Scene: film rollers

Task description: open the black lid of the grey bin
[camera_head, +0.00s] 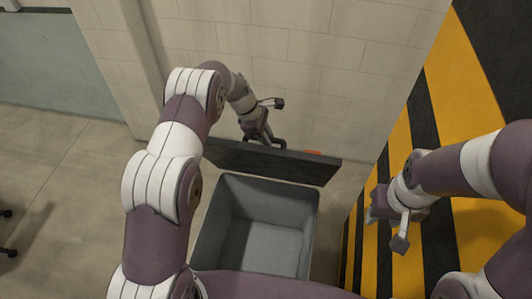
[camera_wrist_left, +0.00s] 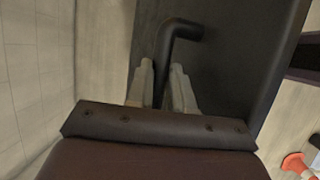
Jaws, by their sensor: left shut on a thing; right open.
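The grey bin (camera_head: 211,232) stands in the lower middle of the head view, and its inside shows empty. Its black lid (camera_head: 300,169) is raised at the bin's far side, tilted up close to upright near the wall. My left gripper (camera_head: 263,139) is at the lid's top edge, shut on the black handle (camera_head: 279,143). In the left wrist view the two fingers are on either side of the handle bar (camera_wrist_left: 166,62), with the dark lid (camera_wrist_left: 235,45) behind it. My right gripper (camera_head: 387,228) is open and empty, to the right of the bin and apart from it.
A pale block wall (camera_head: 310,60) stands behind the lid. A yellow and black striped surface (camera_head: 440,110) lies at the right. A small orange thing (camera_wrist_left: 298,164) shows in the left wrist view. Concrete floor (camera_head: 60,160) at the left is mostly clear.

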